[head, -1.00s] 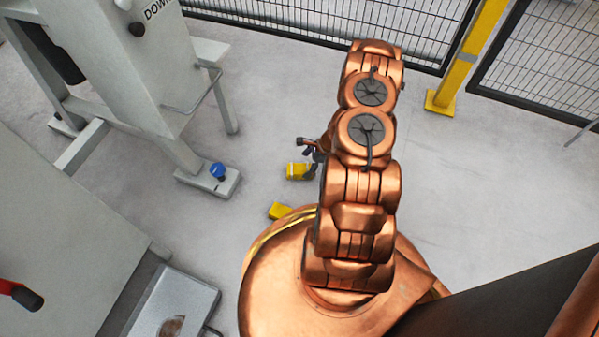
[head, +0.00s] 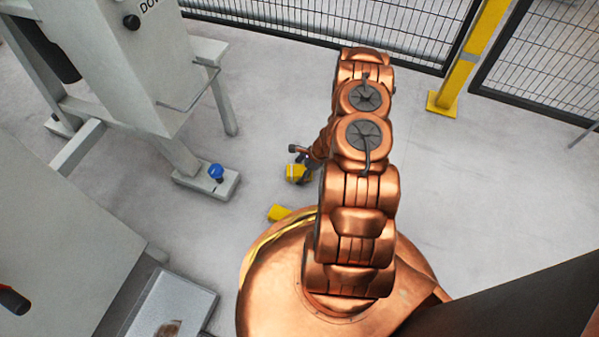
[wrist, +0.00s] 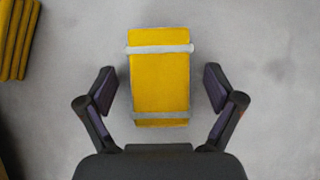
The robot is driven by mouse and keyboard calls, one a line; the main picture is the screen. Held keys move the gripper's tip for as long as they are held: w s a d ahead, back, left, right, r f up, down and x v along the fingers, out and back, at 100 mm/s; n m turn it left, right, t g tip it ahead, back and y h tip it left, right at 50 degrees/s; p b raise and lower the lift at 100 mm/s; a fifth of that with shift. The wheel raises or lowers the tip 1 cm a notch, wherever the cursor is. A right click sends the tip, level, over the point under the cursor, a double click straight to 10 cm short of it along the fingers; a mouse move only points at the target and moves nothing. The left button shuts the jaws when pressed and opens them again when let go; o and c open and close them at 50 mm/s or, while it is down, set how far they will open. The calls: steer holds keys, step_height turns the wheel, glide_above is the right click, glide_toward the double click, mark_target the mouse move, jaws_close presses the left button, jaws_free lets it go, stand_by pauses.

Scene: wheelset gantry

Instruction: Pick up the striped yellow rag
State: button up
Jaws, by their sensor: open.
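The striped yellow rag (wrist: 160,82) lies on the grey floor in the middle of the wrist view. It is a yellow block shape with two pale grey bands across it. In the head view the rag (head: 295,173) shows just left of my arm, partly hidden by it. My gripper (wrist: 160,90) is open, with one finger to the left and one to the right of the rag. There are gaps between both fingers and the rag. In the head view the gripper is mostly hidden.
Another yellow item (head: 279,213) lies on the floor nearer my base; a ridged yellow piece (wrist: 18,40) shows at the upper left of the wrist view. A grey machine stand (head: 205,183) with a blue knob (head: 216,171) stands left. Mesh fence and a yellow post (head: 468,60) are behind.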

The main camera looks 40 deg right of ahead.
mark_target(294, 170)
steer(key=shift+f, duration=0.15)
stand_by(0.3)
steer(key=c, duration=1.4)
steer(key=shift+o, duration=0.2)
steer(key=shift+r, duration=0.2)
step_height(294, 170, up, 4)
steer(key=shift+r+p, duration=0.1)
steer(key=shift+p, duration=1.15)
steer(key=s+a+p, duration=0.1)
steer(key=s, duration=0.4)
steer(key=s+a+p, duration=0.1)
steer(key=s+p, duration=0.1)
steer(key=s, duration=0.3)
steer(key=s+a+r+p, duration=0.1)
steer(key=s+a, duration=0.1)
steer(key=s, duration=0.3)
steer(key=shift+s, duration=0.25)
steer(key=o, duration=0.7)
steer(key=c, duration=0.4)
steer(key=shift+c, duration=0.2)
